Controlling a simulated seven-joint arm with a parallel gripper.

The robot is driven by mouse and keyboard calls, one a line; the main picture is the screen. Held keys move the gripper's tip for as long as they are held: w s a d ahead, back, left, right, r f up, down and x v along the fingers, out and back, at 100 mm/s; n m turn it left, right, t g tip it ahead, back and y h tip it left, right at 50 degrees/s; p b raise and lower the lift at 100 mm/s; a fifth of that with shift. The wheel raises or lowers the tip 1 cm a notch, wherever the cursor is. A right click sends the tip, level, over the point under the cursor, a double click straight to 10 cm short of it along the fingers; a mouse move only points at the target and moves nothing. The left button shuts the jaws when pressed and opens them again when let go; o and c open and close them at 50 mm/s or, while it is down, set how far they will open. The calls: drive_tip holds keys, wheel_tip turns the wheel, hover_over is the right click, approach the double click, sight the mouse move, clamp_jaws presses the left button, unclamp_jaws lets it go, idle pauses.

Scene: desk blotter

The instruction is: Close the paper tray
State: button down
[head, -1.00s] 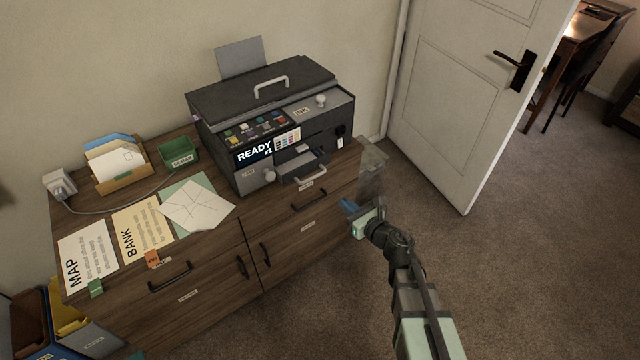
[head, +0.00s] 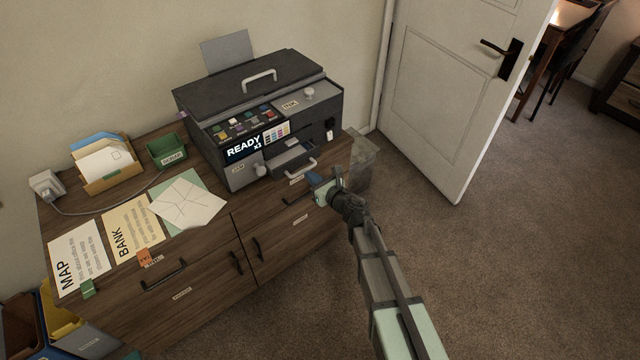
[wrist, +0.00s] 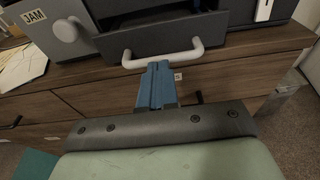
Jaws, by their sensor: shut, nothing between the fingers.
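The dark printer (head: 255,110) stands on the wooden cabinet, its display reading READY. Its grey paper tray (head: 290,157) is pulled out of the lower front and has a pale bar handle (head: 303,168). In the wrist view the open tray front (wrist: 165,40) and its handle (wrist: 163,54) lie straight ahead. My gripper (head: 313,179) is in front of the tray, near the handle. Its blue fingers (wrist: 157,82) are shut and empty. The fingertips appear at or just below the handle bar; I cannot tell whether they touch it.
A knob labelled JAM (wrist: 65,29) sits left of the tray. Papers (head: 187,203), a green box (head: 167,150) and an envelope holder (head: 107,165) lie on the cabinet top (head: 135,190). A clear bin (head: 362,160) stands right of the cabinet. A white door (head: 440,95) is further right.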

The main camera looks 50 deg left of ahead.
sight(297, 164)
drive_tip(key=shift+a+f, duration=0.15)
drive_tip(key=shift+a, duration=0.45)
drive_tip(key=a, duration=0.5)
drive_tip(key=shift+a, duration=0.15)
drive_tip(key=d+r, duration=0.2)
drive_tip(key=d, duration=1.2)
drive_tip(key=shift+d+r, duration=0.3)
drive_tip(key=shift+r, duration=0.1)
